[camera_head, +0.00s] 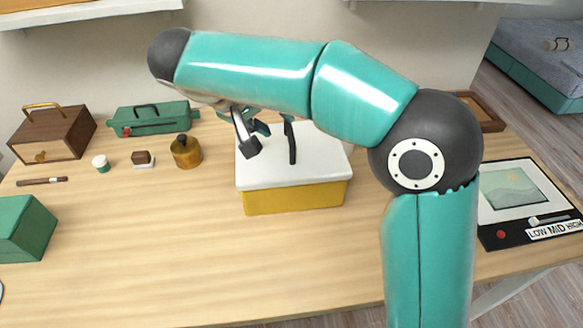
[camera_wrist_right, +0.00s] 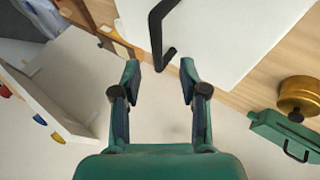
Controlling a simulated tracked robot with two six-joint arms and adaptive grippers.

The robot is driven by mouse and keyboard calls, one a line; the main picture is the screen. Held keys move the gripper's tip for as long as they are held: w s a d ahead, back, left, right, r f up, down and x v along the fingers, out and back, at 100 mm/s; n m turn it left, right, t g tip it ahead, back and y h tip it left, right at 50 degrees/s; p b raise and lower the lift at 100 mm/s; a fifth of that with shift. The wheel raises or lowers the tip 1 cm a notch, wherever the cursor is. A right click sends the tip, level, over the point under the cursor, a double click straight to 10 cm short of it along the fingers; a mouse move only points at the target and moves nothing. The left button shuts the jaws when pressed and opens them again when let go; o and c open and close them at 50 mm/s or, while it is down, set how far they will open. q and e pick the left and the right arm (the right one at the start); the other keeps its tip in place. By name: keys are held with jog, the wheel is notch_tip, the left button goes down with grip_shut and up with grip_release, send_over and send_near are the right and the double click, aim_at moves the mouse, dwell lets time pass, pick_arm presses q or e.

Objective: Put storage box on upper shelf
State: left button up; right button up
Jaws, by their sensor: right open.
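The storage box (camera_head: 295,197) has yellow sides, a white lid and a black handle (camera_head: 291,141); it stands on the wooden desk in the head view. Its white lid (camera_wrist_right: 225,35) and black handle (camera_wrist_right: 158,30) also show in the right wrist view. My right gripper (camera_head: 256,138) is open and empty at the handle, over the lid's far left part. In the wrist view the right gripper's fingers (camera_wrist_right: 160,78) are apart, with the handle just beyond their tips; whether they touch it I cannot tell. My left gripper is out of view.
White shelf edges show at the top left (camera_head: 90,12) and top right. A wooden case (camera_head: 50,135), green case (camera_head: 150,120), brass pot (camera_head: 186,152) and green box (camera_head: 22,228) stand left. A framed panel (camera_head: 525,200) lies right. The desk's front middle is clear.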

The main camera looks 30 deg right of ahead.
aim_at(288, 129)
jog(key=shift+s+x, duration=0.15)
jog(key=shift+x, duration=1.4)
jog(key=shift+s+x, duration=0.15)
jog(key=shift+x, duration=1.35)
jog(key=shift+d, duration=0.1)
grip_shut()
